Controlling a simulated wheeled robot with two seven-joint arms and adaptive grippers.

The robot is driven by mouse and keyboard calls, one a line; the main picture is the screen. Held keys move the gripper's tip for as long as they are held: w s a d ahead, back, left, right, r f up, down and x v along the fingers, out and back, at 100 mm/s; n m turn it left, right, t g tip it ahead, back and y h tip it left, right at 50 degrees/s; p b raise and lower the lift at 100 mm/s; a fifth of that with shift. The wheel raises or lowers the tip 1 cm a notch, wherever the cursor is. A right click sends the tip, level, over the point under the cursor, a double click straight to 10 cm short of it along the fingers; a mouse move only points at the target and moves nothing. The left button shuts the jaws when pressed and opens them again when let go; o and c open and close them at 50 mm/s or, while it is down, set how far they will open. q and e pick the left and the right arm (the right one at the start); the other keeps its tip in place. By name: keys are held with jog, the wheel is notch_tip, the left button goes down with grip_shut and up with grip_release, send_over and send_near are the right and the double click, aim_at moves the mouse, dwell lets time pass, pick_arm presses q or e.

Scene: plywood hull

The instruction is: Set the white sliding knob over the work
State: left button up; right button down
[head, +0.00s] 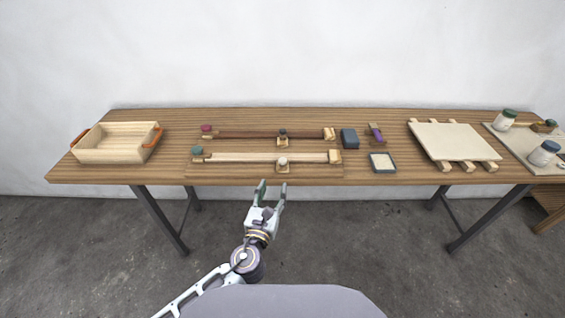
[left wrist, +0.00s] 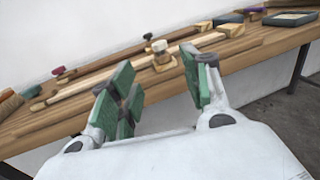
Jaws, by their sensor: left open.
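The white sliding knob (head: 282,161) stands upright on a small wooden slide block on the front, pale rail (head: 230,157), right of the rail's middle. It also shows in the left wrist view (left wrist: 159,46), beyond my fingers and between them. A darker knob (head: 282,133) sits on the back, brown rail (head: 240,135). My left gripper (head: 272,187) is open and empty, just in front of the table edge and below the white knob, touching nothing. Its green-padded fingers (left wrist: 165,88) also fill the middle of the left wrist view. My right gripper is not in view.
A teal knob (head: 197,150) and a red knob (head: 206,128) mark the rails' left ends. A wooden box (head: 112,157) is at the far left. A blue block (head: 349,138), a small tray (head: 371,162), a pale board (head: 450,140) and jars (head: 503,120) stand to the right.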

aim_at(282, 164)
pick_arm(q)
jog(key=x, duration=1.1)
jog(key=shift+x, duration=0.75)
jog(key=shift+w+d, duration=0.1)
jog(key=shift+w, duration=0.4)
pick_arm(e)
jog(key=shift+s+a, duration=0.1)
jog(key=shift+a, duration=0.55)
pick_arm(q)
jog(key=shift+c, duration=0.4)
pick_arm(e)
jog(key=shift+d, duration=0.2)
pick_arm(q)
grip_shut()
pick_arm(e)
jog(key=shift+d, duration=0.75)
